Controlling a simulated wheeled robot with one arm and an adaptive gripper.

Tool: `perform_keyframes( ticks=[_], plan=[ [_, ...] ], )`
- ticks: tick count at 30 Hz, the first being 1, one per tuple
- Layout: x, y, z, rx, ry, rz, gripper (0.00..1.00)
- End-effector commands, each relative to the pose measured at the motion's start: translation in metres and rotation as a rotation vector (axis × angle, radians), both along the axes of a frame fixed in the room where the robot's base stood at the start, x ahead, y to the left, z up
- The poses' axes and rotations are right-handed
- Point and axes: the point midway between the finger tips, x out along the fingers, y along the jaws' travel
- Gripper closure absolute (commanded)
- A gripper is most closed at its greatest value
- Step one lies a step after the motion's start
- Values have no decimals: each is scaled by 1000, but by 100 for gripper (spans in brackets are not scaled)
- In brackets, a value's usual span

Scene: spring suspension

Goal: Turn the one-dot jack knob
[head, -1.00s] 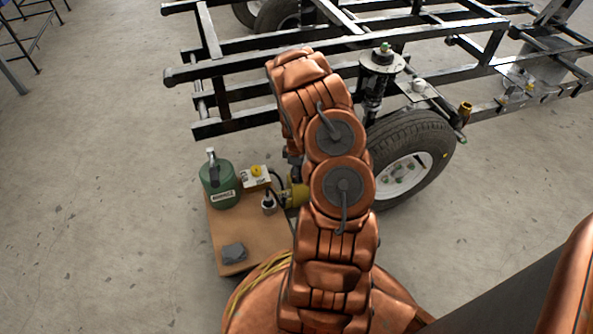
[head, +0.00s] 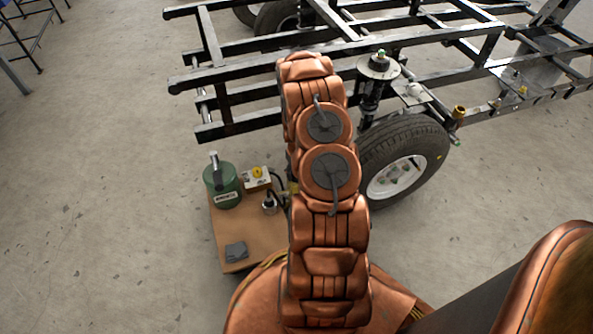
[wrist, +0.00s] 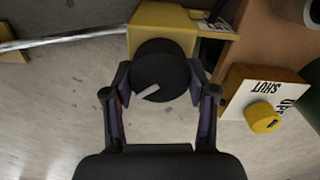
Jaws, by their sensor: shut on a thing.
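In the wrist view a round black knob (wrist: 160,66) with a pale pointer mark sits at the end of a yellow body (wrist: 158,23). The pointer slants down to the left. My gripper (wrist: 159,82) is shut on the black knob, one finger on each side. I cannot make out any dots on it. In the head view my arm hides the gripper and the knob. A smaller yellow knob (wrist: 264,117) with a dark mark is on a white panel lettered SHUT, right of my gripper; it also shows in the head view (head: 257,172).
A brown board (head: 255,236) carries a green bottle-like container (head: 223,187) and a grey block (head: 236,250). The black chassis frame (head: 240,83) and a wheel (head: 405,160) stand beyond my arm. Open concrete floor lies to the left.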

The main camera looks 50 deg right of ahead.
Motion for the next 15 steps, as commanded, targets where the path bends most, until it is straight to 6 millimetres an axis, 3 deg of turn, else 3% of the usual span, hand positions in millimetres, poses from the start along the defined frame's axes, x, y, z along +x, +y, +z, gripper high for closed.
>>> perform_keyframes(
  ticks=[15],
  plan=[
    [-2,-1,1,2,1,-492,78]
  ],
)
